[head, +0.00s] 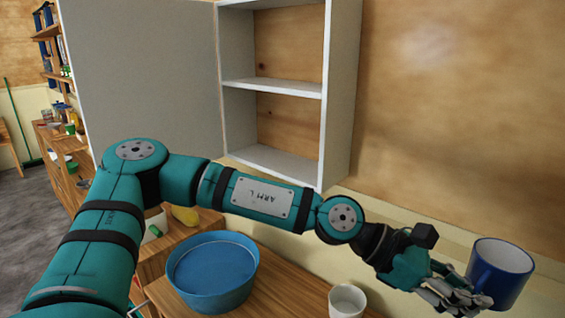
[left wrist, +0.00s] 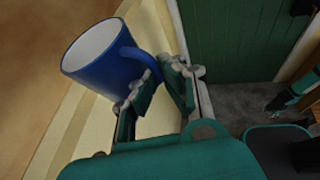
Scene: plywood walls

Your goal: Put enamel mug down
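The enamel mug (head: 500,274) is blue outside and white inside, at the right edge of the head view. It is roughly upright, mouth up. My left gripper (head: 462,290) reaches it from the left, with its fingers at the mug's handle side. In the left wrist view the mug (left wrist: 103,62) is at the upper left, and its handle runs between the fingertips of my left gripper (left wrist: 158,82), which are closed in on it. The mug's underside is hidden, and no surface shows in contact with it.
A blue round basin (head: 213,272) and a white cup (head: 346,301) stand on the wooden counter (head: 282,285) below my left arm. A yellow item (head: 186,215) lies behind the basin. An open, empty wall cabinet (head: 342,95) hangs above. A pale ledge runs along the wall.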

